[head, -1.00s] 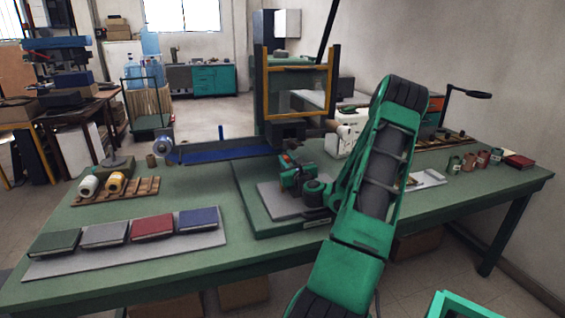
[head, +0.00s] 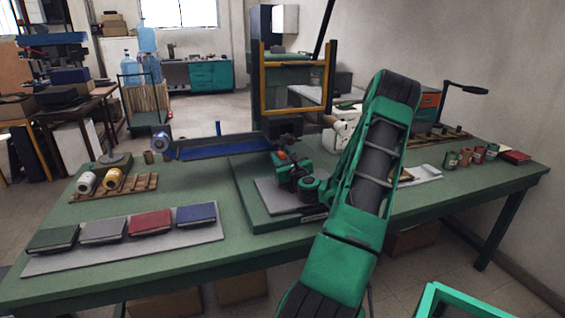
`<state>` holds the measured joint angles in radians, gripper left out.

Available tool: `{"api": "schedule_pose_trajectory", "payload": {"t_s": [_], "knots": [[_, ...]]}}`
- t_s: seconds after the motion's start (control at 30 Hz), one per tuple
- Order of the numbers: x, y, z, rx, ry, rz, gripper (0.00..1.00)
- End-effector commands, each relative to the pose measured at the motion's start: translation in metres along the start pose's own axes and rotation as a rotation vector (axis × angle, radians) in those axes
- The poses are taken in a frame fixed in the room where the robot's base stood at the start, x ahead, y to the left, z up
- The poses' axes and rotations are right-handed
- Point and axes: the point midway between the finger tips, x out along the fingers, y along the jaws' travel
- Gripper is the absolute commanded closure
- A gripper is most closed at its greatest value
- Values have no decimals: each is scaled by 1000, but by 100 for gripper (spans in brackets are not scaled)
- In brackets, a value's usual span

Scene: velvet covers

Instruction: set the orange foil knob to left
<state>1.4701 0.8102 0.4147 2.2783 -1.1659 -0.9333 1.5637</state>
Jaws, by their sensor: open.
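A small orange part (head: 282,155) shows right at the end of my arm, beside my gripper (head: 279,161). I cannot tell for certain whether it is the orange foil knob, nor which way it is set. My gripper is small in this view and partly hidden by its own wrist. It is open, in front of the dark head of the stamping press (head: 284,124), above the press's green base (head: 245,205). I cannot tell whether the jaws touch the orange part.
A yellow frame (head: 264,88) stands on the press. A long blue tray (head: 225,148) reaches left from it. Several books, including a red one (head: 151,222), lie on a grey board (head: 120,254). Foil rolls (head: 87,182) stand at left.

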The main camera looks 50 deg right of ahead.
Motion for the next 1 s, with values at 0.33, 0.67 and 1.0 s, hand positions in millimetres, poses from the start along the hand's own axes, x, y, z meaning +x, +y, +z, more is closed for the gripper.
{"api": "schedule_pose_trajectory", "payload": {"t_s": [0.33,0.67,1.0], "knots": [[-52,-1,-2,6,4,-3,60],[-93,0,-2,4,4,-1,60],[-104,1,0,0,1,0,60]]}}
